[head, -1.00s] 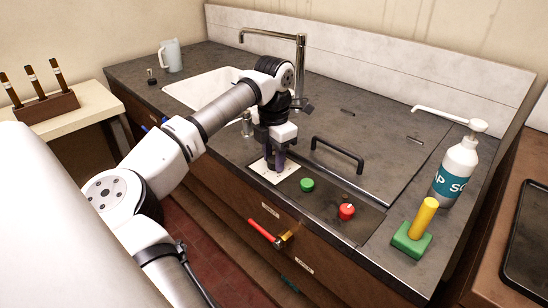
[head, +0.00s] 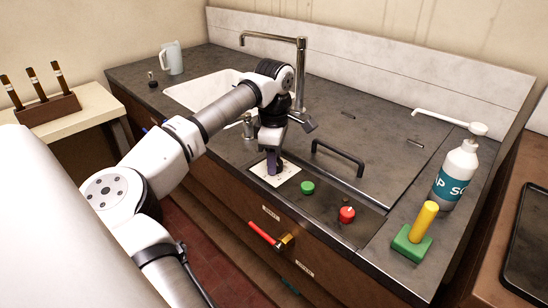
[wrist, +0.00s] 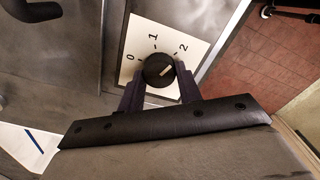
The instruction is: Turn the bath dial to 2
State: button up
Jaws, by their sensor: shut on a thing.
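The bath dial (wrist: 156,64) is a black round knob on a white plate (wrist: 137,33) marked 0, 1 and 2. In the wrist view its pale pointer line slants up and right, roughly toward the 2; I cannot tell whether it lines up exactly. My gripper (wrist: 160,84) is shut on the dial, one dark finger on each side of it. In the head view my gripper (head: 273,168) is above the white plate (head: 259,172), and its fingers hide the knob there.
A green button (head: 307,188) and a red knob (head: 347,214) sit right of the plate on the same panel. A black lid handle (head: 338,158) stands behind them. A red-handled tap (head: 264,233) juts from the cabinet front below.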

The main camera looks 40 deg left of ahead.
jog(key=shift+m, duration=0.6)
jog(key=o, duration=1)
jog(key=shift+r, duration=0.1)
notch_tip(320, 180, up, 14)
jog(key=shift+f+b, duration=0.15)
jog(key=shift+b, duration=0.35)
